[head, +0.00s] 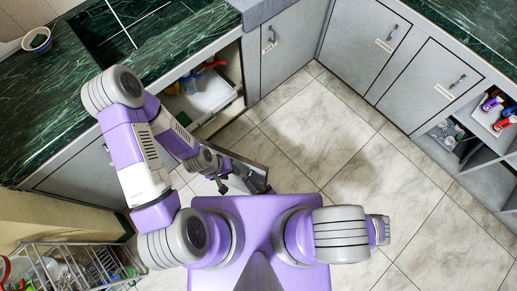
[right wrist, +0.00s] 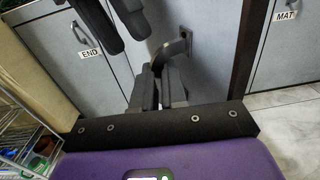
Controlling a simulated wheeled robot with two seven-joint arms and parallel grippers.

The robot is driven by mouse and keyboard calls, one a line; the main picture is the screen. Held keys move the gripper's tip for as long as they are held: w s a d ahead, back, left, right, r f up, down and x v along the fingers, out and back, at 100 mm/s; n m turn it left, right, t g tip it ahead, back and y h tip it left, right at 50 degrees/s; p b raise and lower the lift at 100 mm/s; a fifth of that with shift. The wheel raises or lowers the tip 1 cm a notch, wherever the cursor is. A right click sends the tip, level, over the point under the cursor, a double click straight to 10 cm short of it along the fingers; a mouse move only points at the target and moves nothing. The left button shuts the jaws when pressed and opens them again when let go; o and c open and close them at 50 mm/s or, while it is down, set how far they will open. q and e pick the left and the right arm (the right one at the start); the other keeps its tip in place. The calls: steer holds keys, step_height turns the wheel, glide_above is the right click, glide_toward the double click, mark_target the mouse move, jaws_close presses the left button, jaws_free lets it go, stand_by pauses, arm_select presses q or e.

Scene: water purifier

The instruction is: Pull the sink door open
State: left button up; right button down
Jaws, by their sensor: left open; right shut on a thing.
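The sink door (head: 252,169) stands swung out from the sink cabinet, seen nearly edge-on in the head view. Its grey face shows in the right wrist view (right wrist: 208,70), with a bar handle (right wrist: 178,46) on it. My right gripper (right wrist: 160,85) is shut on the lower end of this handle; its forearm is mostly hidden in the head view. My left gripper (head: 222,184) is open beside the door. Dark fingers, apparently the left gripper's, also show at the top left of the right wrist view.
The open cabinet (head: 240,65) holds a white bin (head: 208,94) and coloured bottles. A wire rack (head: 85,265) stands at the lower left. A door labelled END (right wrist: 75,40) and one labelled MAT (right wrist: 280,45) flank the sink door. Tiled floor (head: 330,130) to the right is clear.

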steer(key=shift+s+a+r, duration=0.3)
steer(key=shift+s+a, duration=0.05)
steer(key=shift+a, duration=0.2)
steer(key=c, duration=1.2)
jaws_free()
steer(key=shift+a+f, duration=0.1)
steer(key=shift+f, duration=0.1)
steer(key=v, duration=0.7)
steer(key=shift+s+d+p, duration=0.25)
steer(key=shift+d+p, duration=0.05)
steer(key=shift+p, duration=0.05)
